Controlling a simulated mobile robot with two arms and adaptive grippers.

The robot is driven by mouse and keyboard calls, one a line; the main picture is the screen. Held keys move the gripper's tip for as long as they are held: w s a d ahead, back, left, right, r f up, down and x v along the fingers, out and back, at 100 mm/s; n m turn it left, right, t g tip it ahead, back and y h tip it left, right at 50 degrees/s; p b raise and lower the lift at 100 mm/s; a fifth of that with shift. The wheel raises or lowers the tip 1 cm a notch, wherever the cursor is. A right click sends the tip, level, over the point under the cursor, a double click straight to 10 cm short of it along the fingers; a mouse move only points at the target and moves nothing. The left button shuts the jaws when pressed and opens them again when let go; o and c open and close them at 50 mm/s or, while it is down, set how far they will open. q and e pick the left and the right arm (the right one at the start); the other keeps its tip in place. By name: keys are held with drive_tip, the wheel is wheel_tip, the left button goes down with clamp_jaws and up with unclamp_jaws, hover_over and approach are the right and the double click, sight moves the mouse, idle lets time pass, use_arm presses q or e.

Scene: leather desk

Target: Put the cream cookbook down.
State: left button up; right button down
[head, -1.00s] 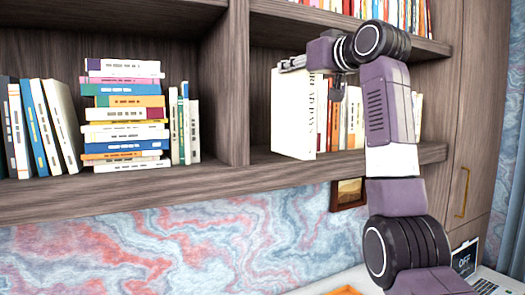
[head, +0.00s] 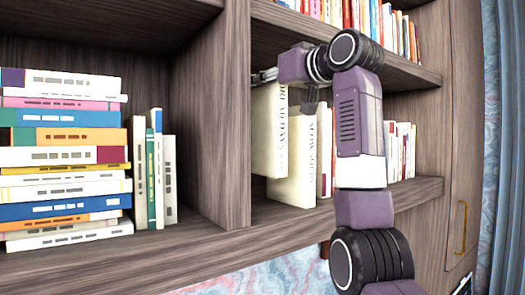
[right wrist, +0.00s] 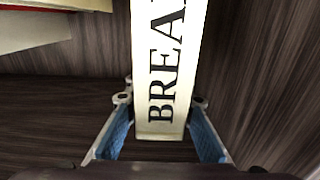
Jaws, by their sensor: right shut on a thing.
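The cream cookbook (head: 268,135), with large dark letters on its spine, is upright at the left end of the right shelf bay. Its lower edge appears above the shelf board, higher than the foot of the cream book beside it. My right gripper (head: 266,77) is shut on its upper part. In the right wrist view, the blue-padded fingers of my right gripper (right wrist: 161,101) stand on either side of the cookbook (right wrist: 168,60). The far side of the cookbook is hidden. My left gripper is not in view.
Another cream book (head: 304,160) stands just right of the cookbook, with several books further right, partly behind my arm. A wooden divider (head: 236,120) is close on the left. The shelf board (head: 285,222) has bare space at its front. An upper shelf (head: 310,50) is overhead.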

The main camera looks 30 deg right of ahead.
sight(262, 117)
drive_tip(key=f, duration=0.3)
drive_tip(key=shift+s+d, duration=0.15)
drive_tip(key=shift+s, duration=0.05)
drive_tip(key=shift+w+f, duration=0.5)
drive_tip(key=shift+f, duration=0.1)
drive_tip(key=shift+s+f+p, duration=0.15)
drive_tip(key=shift+f+p, duration=0.15)
drive_tip(key=shift+f, duration=0.35)
drive_tip(key=shift+s+f+p, duration=0.15)
drive_tip(key=shift+f+p, duration=0.15)
drive_tip(key=shift+f, duration=0.65)
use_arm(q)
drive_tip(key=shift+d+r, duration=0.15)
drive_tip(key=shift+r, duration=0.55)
use_arm(e)
drive_tip(key=shift+f, duration=0.25)
drive_tip(key=c, duration=2)
unclamp_jaws()
drive_tip(key=shift+w+f, duration=0.1)
drive_tip(key=shift+f, duration=0.05)
drive_tip(key=shift+c, duration=0.2)
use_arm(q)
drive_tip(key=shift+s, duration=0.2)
use_arm(e)
drive_tip(key=o, duration=0.4)
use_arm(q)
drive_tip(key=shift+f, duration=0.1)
